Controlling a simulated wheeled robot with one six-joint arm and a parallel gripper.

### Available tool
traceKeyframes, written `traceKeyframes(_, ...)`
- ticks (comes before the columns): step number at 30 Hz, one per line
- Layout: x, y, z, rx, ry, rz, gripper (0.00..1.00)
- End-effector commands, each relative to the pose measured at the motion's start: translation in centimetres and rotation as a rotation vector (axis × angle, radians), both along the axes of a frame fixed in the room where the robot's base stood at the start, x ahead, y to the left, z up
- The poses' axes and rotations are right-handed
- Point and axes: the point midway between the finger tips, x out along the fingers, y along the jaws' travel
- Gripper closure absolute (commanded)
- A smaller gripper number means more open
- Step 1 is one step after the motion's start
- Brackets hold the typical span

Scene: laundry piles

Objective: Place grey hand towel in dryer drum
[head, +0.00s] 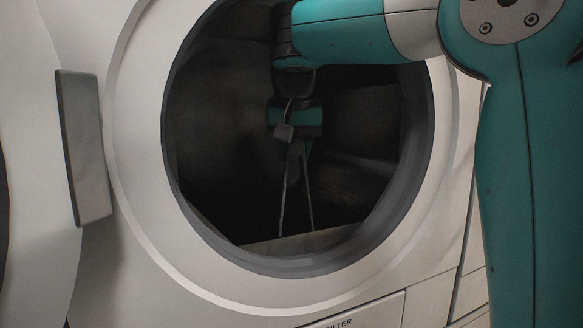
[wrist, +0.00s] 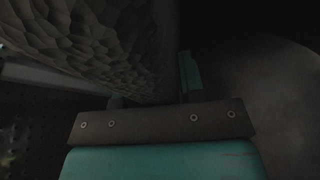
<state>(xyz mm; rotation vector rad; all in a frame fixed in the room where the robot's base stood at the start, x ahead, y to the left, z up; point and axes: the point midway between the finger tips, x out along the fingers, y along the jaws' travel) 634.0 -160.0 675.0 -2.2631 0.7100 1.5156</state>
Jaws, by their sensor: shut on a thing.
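The dryer drum (head: 215,150) is dark and open at the front in the head view. My gripper (head: 298,230) is inside it, pointing down, with its two thin fingers near the lower lip of the opening. In the wrist view a grey, dimpled, cloth-like surface fills the upper left, and I take it for the grey hand towel (wrist: 85,40). It lies against the fingers, and my gripper is shut on it. The fingertips are hidden in the wrist view. In the head view the towel cannot be told clearly from the dark drum.
The round dryer rim (head: 140,200) surrounds my arm closely. The open door (head: 30,180) with its grey latch piece (head: 85,148) stands at the left. A filter panel (head: 355,315) is below the opening. The drum's perforated wall is behind the gripper.

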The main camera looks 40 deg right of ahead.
Motion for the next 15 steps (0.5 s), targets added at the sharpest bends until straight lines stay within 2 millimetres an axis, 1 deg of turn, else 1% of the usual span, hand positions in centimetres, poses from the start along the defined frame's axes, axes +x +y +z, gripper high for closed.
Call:
traceKeyframes(3,0.4,0.2,0.0,0.0,-0.001,0.008,0.94)
traceKeyframes(6,0.9,-0.1,-0.1,0.001,0.001,0.013,0.94)
traceKeyframes(9,0.8,0.0,-2.1,0.001,0.0,0.017,0.94)
traceKeyframes(12,0.8,0.1,-3.4,0.001,0.0,0.017,0.94)
traceKeyframes(15,0.8,0.0,-3.8,0.0,-0.001,0.016,0.94)
